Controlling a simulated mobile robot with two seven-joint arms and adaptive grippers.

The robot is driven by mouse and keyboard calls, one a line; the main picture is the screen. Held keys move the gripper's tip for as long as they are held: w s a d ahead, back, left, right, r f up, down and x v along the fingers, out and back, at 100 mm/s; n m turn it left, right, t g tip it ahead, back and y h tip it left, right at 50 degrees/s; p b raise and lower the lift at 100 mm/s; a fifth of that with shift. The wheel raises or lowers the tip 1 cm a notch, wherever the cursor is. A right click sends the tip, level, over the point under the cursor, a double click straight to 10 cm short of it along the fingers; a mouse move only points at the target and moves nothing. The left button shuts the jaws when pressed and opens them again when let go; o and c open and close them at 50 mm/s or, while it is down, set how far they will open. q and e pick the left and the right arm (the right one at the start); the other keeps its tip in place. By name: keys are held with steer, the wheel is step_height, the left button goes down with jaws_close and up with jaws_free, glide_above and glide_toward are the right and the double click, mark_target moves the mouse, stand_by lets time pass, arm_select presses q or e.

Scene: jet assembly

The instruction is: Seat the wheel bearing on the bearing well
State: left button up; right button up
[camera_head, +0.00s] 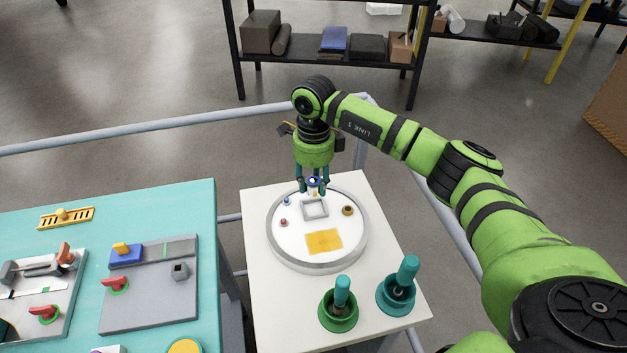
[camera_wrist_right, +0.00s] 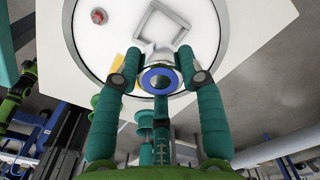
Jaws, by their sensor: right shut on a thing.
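My right gripper (camera_head: 313,187) is above the far part of a round white tray with a grey rim (camera_head: 362,228). It is shut on a blue ring with a silver centre (camera_head: 313,181), which looks like the wheel bearing. In the right wrist view, the blue ring (camera_wrist_right: 147,79) sits between the green fingers of the right gripper (camera_wrist_right: 157,70). I cannot tell for certain which part is the bearing well. A grey block with a dark hole (camera_head: 180,271) stands on a grey board (camera_head: 150,305) on the teal table. My left gripper is not in view.
The tray holds a grey square frame (camera_head: 314,208), a yellow square (camera_head: 323,242), a gold ring (camera_head: 347,210) and small red (camera_head: 283,222) and blue (camera_head: 286,201) pieces. Two green-handled tools (camera_head: 341,300) (camera_head: 402,282) stand at its near side. A gap separates the two tables.

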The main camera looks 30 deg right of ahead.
mark_target(314, 210)
steer(key=shift+f+b, duration=1.1)
steer(key=shift+f, duration=0.3)
step_height(314, 210, down, 2)
steer(key=shift+b, duration=0.75)
steer(key=shift+f+b, duration=0.9)
steer(key=shift+f, duration=0.1)
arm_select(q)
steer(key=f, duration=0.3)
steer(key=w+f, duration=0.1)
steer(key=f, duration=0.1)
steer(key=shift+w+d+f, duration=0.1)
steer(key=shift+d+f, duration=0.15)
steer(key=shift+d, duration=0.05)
arm_select(e)
steer(key=o, duration=1.1)
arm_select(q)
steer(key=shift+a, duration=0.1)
